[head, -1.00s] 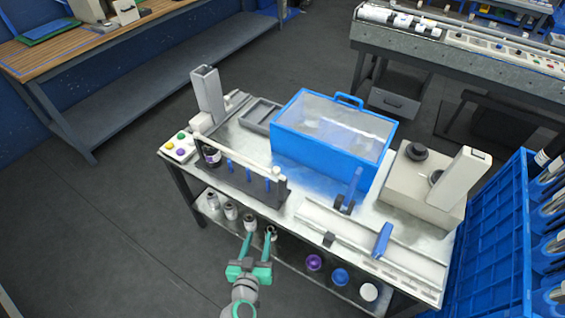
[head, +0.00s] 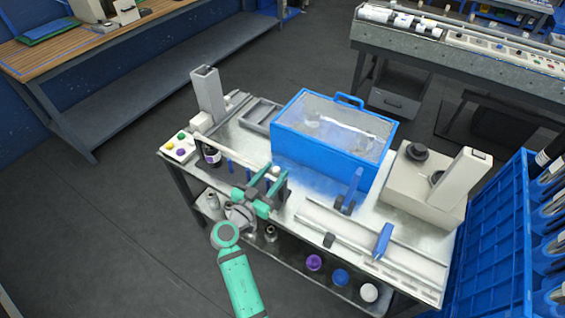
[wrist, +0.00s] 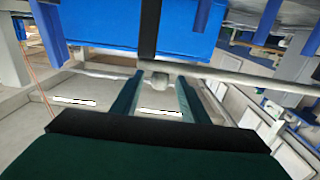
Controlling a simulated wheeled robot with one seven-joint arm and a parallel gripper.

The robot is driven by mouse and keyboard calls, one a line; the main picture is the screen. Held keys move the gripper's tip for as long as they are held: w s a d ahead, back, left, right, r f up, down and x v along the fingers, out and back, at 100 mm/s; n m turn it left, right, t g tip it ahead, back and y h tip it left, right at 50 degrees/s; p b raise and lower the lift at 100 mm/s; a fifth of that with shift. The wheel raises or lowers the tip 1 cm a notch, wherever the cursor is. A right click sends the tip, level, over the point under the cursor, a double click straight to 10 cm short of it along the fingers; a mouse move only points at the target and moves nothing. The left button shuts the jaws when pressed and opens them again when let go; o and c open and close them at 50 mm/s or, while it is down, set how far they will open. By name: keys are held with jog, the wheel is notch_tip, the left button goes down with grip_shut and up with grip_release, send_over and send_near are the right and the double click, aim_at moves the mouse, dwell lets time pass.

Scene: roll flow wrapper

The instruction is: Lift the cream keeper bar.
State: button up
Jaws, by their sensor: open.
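The cream keeper bar (wrist: 235,77) runs crosswise in the wrist view, with a small block-like piece near its middle between my fingertips. In the head view my arm and gripper (head: 276,174) cover much of the bar's line above the dark rack (head: 238,175). A pale end piece shows between the fingers there. My gripper is open, with its two teal fingers apart around the bar's line in the wrist view (wrist: 160,82). I cannot tell whether they touch the bar.
A blue box with a clear lid (head: 325,155) stands just behind the rack. A rail with a blue slider (head: 383,241) and a cream machine (head: 425,185) are to the right.

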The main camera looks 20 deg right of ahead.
jog(key=shift+x, duration=2.8)
grip_shut()
